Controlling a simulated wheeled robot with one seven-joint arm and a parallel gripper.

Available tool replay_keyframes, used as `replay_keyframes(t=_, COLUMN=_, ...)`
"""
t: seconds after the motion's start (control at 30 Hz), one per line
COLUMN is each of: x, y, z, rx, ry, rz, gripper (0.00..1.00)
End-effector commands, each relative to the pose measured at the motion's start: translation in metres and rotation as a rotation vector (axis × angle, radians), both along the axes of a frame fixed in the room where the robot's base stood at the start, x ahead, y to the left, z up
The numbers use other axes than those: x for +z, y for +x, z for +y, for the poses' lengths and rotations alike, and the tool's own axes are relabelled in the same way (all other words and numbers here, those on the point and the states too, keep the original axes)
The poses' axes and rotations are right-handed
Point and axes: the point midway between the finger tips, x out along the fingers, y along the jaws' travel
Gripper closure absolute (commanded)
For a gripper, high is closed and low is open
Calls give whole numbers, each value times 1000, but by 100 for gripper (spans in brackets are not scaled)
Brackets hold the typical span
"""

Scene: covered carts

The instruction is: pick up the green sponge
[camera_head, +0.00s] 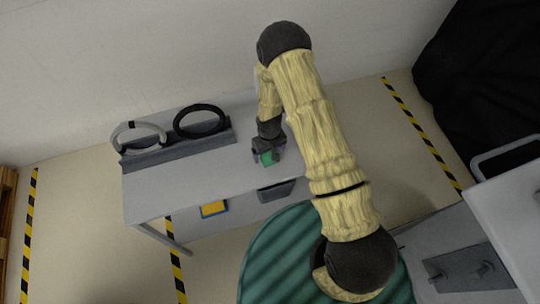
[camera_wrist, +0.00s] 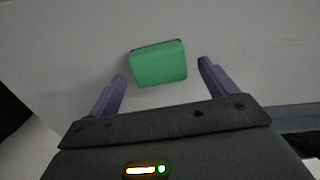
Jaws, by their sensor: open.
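The green sponge (camera_wrist: 158,64) lies on the grey table (camera_head: 150,196), a small block with a dark far edge. In the head view the sponge (camera_head: 267,158) shows just at my gripper's fingers, partly covered by them. My gripper (camera_head: 268,155) is over the table, pointing down. In the wrist view my gripper (camera_wrist: 163,80) is open, with one finger to the left of the sponge and one to the right. Gaps show between both fingers and the sponge, and nothing is held. I cannot tell the exact height of the fingertips above the table.
A grey rack (camera_head: 180,149) at the table's back left holds a light ring (camera_head: 126,128) and a black ring (camera_head: 222,122). A dark bin (camera_head: 276,191) and a yellow-and-blue item (camera_head: 213,209) are below the table's front edge. The table's left front is clear.

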Motion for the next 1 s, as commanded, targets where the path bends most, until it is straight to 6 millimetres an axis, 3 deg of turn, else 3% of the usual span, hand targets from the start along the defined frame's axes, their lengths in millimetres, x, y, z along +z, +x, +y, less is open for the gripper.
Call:
replay_keyframes(t=0.17, x=-10, y=0, z=0, rx=0, ry=0, rz=-1, gripper=15)
replay_keyframes(t=0.67, x=-11, y=0, z=0, rx=-1, ry=0, rz=0, gripper=15)
replay_keyframes(t=0.9, x=-11, y=0, z=0, rx=-1, ry=0, rz=0, gripper=59)
replay_keyframes(t=1.0, x=-11, y=0, z=0, rx=-1, ry=0, rz=0, gripper=63)
